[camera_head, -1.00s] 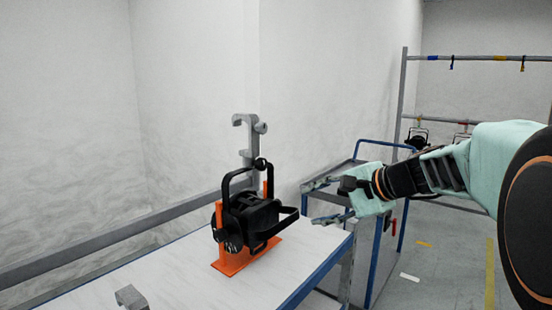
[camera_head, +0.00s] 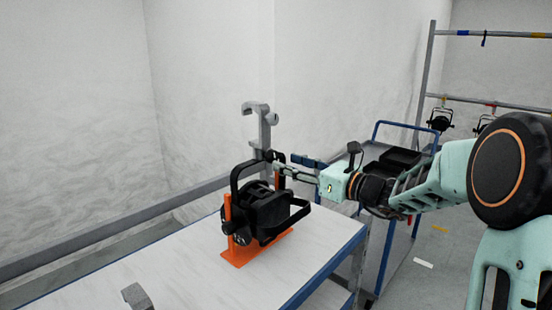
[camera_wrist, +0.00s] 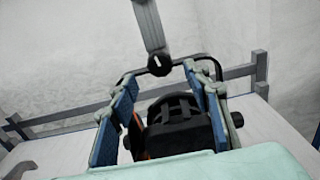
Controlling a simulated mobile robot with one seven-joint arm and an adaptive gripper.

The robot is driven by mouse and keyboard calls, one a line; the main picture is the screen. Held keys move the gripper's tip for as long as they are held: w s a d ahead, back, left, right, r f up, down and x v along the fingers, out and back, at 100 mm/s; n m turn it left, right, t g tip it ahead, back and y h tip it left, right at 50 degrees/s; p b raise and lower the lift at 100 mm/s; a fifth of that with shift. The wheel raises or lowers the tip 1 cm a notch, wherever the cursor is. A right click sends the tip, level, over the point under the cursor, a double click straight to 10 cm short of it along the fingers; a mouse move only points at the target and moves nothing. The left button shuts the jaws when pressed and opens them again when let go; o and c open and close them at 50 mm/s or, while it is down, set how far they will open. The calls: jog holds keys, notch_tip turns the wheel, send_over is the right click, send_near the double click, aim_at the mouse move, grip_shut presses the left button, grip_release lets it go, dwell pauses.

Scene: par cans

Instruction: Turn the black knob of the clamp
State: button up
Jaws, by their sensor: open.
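The grey hook clamp (camera_head: 262,128) stands upright on top of the black lamp (camera_head: 268,208). The lamp sits in an orange stand (camera_head: 238,256) on the white table. The clamp's black knob (camera_wrist: 159,65) with a white mark shows at the clamp's foot in the wrist view, facing me. In the head view the knob is small and partly hidden near my fingertips. My gripper (camera_head: 284,164) is open and empty, coming from the right at about knob height. In the wrist view the knob appears between the two fingertips, slightly beyond them. I cannot tell whether a finger touches the yoke.
The white table (camera_head: 190,272) has a blue edge, and a grey hook piece (camera_head: 136,296) shows at its front left. A grey rail (camera_head: 110,236) runs behind it. A blue-framed cart (camera_head: 398,250) stands to the right, with a rack of hanging lamps (camera_head: 440,118) behind.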

aim_at(275, 158)
jog(key=x, duration=0.5)
jog(key=shift+w, duration=0.1)
jog(key=c, duration=1.2)
jog(key=shift+o, duration=0.2)
jog(key=shift+f+n+b, duration=0.15)
jog(key=shift+n+b, duration=0.15)
jog(key=shift+b, duration=0.2)
jog(key=shift+r+n+b, duration=0.15)
jog(key=shift+n+b, duration=5.1)
jog(key=shift+b, duration=1.45)
jog(key=shift+r+n+b, duration=0.1)
jog(key=shift+n+b, duration=5.15)
jog(key=shift+b, duration=1.45)
